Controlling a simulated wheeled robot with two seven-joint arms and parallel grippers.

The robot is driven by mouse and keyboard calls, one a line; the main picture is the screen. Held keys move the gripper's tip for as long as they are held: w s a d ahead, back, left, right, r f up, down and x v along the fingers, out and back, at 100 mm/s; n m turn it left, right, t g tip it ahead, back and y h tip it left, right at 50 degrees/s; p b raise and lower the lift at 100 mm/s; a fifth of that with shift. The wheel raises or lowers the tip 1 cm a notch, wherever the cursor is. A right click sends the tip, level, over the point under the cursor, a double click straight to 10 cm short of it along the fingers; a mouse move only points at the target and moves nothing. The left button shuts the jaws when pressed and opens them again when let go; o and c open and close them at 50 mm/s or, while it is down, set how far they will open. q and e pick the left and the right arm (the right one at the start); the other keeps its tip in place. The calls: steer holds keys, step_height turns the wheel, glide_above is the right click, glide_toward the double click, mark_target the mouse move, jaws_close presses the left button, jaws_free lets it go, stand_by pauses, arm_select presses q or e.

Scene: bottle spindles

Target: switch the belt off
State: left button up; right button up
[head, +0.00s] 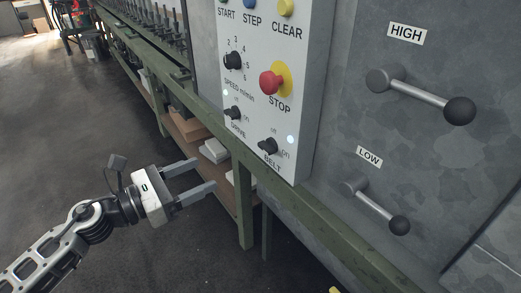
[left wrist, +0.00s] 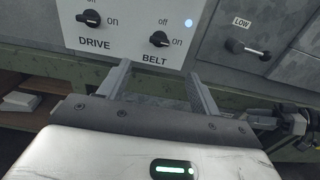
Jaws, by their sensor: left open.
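The BELT switch (head: 268,147) is a black rotary knob low on the white control panel (head: 305,100), with off marked above and on marked to its right. Its pointer appears turned toward on, and a small lamp (head: 290,139) beside it is lit. The knob also shows in the left wrist view (left wrist: 159,39). My left gripper (head: 204,175) is open and empty, below and left of the knob, fingers toward the panel and apart from it. In the left wrist view the knob appears beyond the gap between the fingertips (left wrist: 158,70).
The DRIVE knob (head: 233,113) is close by at upper left, and the red STOP button (head: 270,82) is above. A green rail (head: 300,212) runs under the panel. The LOW lever (head: 383,212) sticks out at right. What looks like my right arm (left wrist: 290,125) shows partly.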

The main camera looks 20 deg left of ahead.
arm_select(q)
steer(key=p, duration=0.2)
glide_toward(263, 148)
steer(key=x, duration=0.8)
steer(key=shift+w+p, duration=0.2)
steer(key=shift+p, duration=0.2)
steer(key=shift+w+d, duration=0.3)
steer(key=shift+w, duration=0.05)
arm_select(e)
steer(key=shift+t, duration=0.4)
steer(key=r, duration=0.2)
steer(key=d+r, duration=0.1)
steer(key=r, duration=0.1)
steer(key=shift+s, duration=0.2)
steer(key=shift+w, duration=0.1)
arm_select(q)
steer(key=c, duration=1)
arm_select(e)
steer(key=shift+r, duration=0.15)
